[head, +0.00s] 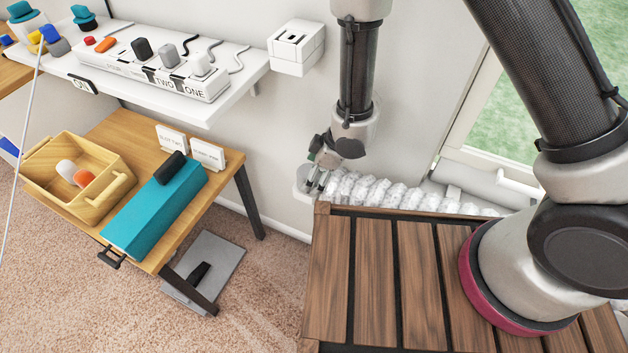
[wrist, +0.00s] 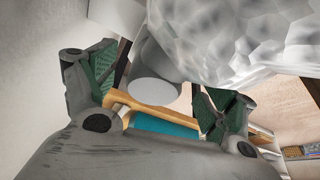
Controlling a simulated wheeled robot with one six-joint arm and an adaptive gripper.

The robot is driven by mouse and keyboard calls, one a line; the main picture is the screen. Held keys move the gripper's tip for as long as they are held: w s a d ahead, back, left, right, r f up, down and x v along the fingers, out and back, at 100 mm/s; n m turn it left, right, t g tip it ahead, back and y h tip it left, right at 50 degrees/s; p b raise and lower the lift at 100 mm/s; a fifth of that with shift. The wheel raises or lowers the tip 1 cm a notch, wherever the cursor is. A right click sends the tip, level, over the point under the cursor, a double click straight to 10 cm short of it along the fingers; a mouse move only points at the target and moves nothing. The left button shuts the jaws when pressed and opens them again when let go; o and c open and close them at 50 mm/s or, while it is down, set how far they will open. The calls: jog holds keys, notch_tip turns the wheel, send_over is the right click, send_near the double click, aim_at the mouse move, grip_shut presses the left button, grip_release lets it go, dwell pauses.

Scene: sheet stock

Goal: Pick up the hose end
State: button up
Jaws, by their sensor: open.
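A white crinkled hose (head: 385,192) runs along the wall behind the slatted wooden table. Its left end, with a smooth pale piece (head: 302,180), lies beside my gripper (head: 317,178), which points down there. In the wrist view the crinkled hose (wrist: 240,40) fills the upper right. A smooth grey part with a pale round face (wrist: 153,92) shows between the two green-padded fingers of my gripper (wrist: 155,80). The fingers are open and apart. I cannot tell whether either finger touches the hose end.
The slatted table (head: 375,270) stands close in front of the hose, and the wall is close behind. A white box (head: 296,48) is mounted on the wall above. Left is a wooden desk (head: 118,128) with a teal box (head: 150,215) and a wooden bin (head: 60,190). A shelf (head: 195,110) hangs above it.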

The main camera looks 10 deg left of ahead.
jog(key=shift+x, duration=1.45)
jog(key=c, duration=1.3)
jog(key=shift+o, duration=0.2)
jog(key=shift+r, duration=7)
jog(key=shift+c, duration=0.5)
